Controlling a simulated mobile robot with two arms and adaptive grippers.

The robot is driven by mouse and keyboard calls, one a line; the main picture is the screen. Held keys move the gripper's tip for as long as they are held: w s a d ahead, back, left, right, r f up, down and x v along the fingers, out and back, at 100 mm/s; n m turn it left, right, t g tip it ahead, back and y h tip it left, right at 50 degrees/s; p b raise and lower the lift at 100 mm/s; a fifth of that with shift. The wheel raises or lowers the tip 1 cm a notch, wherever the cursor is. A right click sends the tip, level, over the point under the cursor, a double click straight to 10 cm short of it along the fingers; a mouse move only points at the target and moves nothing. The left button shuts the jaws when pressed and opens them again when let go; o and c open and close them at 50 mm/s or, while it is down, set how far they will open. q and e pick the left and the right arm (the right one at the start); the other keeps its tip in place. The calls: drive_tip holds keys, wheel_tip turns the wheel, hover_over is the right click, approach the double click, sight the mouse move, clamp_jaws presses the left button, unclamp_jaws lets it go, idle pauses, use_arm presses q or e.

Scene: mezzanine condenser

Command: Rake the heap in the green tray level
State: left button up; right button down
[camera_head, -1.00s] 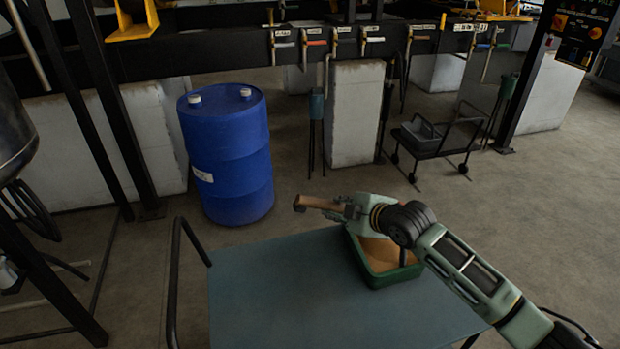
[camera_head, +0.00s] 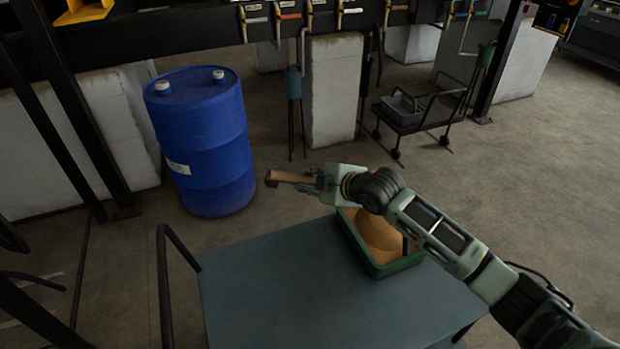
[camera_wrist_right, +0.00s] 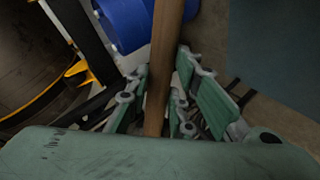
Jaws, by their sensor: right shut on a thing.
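The green tray (camera_head: 385,268) stands on the blue-grey table top (camera_head: 300,290), near its far right part. A sandy orange heap (camera_head: 378,232) fills the tray and rises into a rounded mound. My right gripper (camera_head: 318,180) is shut on a brown wooden bar (camera_head: 285,177), likely the rake's handle, which points left, above and behind the tray. The right wrist view also shows the wooden bar (camera_wrist_right: 162,60) between the fingers of the right gripper (camera_wrist_right: 165,95). My forearm covers part of the tray's far side. My left gripper is not in view.
A blue drum (camera_head: 202,140) stands on the floor behind the table, to the left. A black rail (camera_head: 163,270) rises at the table's left edge. A low cart (camera_head: 425,110) stands farther back right. The table's left part is clear.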

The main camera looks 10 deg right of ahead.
drive_tip(key=f+b, duration=0.2)
drive_tip(key=f, duration=0.1)
drive_tip(key=shift+w+a, duration=0.2)
drive_tip(key=shift+w, duration=0.15)
wheel_tip(320, 180, down, 13)
drive_tip(key=b, duration=1)
drive_tip(key=shift+f, duration=0.15)
drive_tip(key=shift+s, duration=0.1)
drive_tip(key=w+d+b, duration=0.2)
drive_tip(key=d+b, duration=0.1)
drive_tip(key=d, duration=0.7)
idle(0.6)
drive_tip(key=shift+a, duration=0.1)
